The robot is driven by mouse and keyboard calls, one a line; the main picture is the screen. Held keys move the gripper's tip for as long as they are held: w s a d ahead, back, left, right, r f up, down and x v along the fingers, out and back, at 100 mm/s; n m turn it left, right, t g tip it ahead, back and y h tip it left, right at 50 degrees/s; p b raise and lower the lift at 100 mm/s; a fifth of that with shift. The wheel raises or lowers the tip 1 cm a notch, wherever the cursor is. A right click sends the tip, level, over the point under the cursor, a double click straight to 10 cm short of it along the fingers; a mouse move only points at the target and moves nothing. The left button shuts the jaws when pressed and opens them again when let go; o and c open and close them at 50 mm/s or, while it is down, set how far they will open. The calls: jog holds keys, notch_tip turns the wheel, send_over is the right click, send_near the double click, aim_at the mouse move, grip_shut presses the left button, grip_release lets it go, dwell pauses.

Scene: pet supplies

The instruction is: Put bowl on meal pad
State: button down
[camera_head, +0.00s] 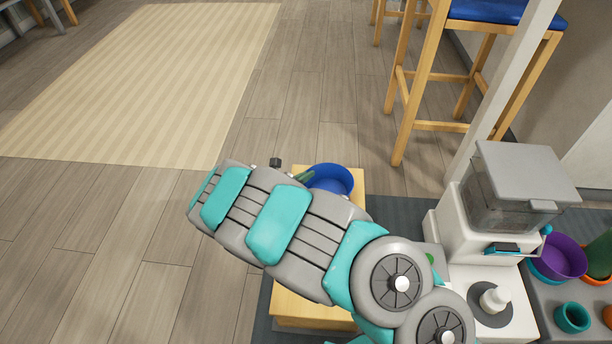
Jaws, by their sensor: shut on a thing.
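A round blue bowl (332,180) shows in the head view, just past my forearm and over the far end of a light wooden stand. Whether it rests on the stand or hangs above it is hard to tell. My gripper (306,177) is mostly hidden behind my arm; a small dark green part of it shows at the bowl's left rim, and it is shut on the bowl there. I cannot tell for sure which surface is the meal pad; a dark grey mat (405,213) lies around the stand.
The wooden stand (347,173) is largely covered by my arm. A white and grey feeder (520,190) stands at the right. Near it are a purple bowl (562,256), a teal cup (572,317) and orange-rimmed pots. A blue-seated stool (400,120) stands behind.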

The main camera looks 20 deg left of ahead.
jog(key=shift+f, duration=0.2)
jog(key=c, duration=1)
grip_release()
jog(key=shift+r, duration=0.15)
jog(key=shift+s+a+r, duration=0.15)
jog(key=shift+s+r, duration=0.1)
jog(key=p+v, duration=0.2)
jog(key=v, duration=0.9)
jog(key=shift+s, duration=0.15)
